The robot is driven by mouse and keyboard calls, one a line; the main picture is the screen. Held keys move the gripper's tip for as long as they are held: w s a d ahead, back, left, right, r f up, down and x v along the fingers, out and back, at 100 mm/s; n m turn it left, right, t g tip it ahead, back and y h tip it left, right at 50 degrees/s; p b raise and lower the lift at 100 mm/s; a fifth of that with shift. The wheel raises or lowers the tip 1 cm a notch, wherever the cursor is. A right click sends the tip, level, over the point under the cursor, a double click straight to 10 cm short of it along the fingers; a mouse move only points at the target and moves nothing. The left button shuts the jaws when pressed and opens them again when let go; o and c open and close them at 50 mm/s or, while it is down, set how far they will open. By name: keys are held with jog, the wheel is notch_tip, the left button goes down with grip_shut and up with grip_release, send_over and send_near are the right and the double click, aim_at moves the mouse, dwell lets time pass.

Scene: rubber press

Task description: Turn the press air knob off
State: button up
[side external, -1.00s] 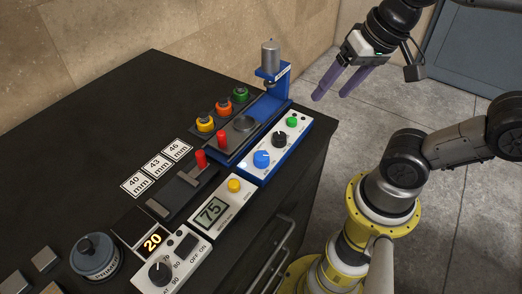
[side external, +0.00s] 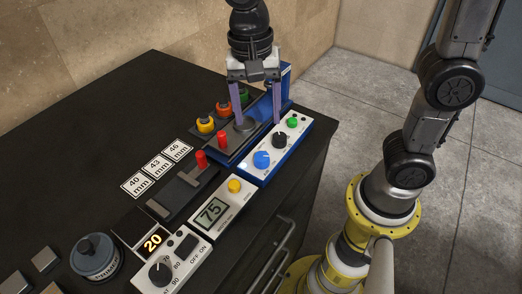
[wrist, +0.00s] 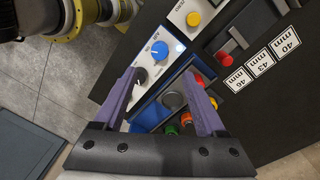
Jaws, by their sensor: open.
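The press panel (side external: 273,165) is a white control box with a blue knob (side external: 262,159), a black knob (side external: 279,139) and a green button (side external: 292,122). In the wrist view, small lettering that looks like "AIR" stands beside the blue knob (wrist: 159,50); its exact setting is too small to tell. The black knob (wrist: 141,74) is partly behind a finger there. My gripper (side external: 258,122) points down over the press, open and empty, with its purple fingers wide apart. It is farther back than the blue knob in the side view, and apart from it.
The blue press frame (side external: 286,80) stands behind the gripper. Yellow, orange and green-topped pieces (side external: 205,123) and red handles (side external: 201,158) lie left of the panel. The bench's left middle is clear.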

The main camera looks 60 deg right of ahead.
aim_at(261, 156)
jog(key=f, duration=1.1)
jog(key=shift+s+d+f, duration=0.15)
jog(key=shift+s+d, duration=0.05)
jog(key=shift+s, duration=0.1)
grip_shut()
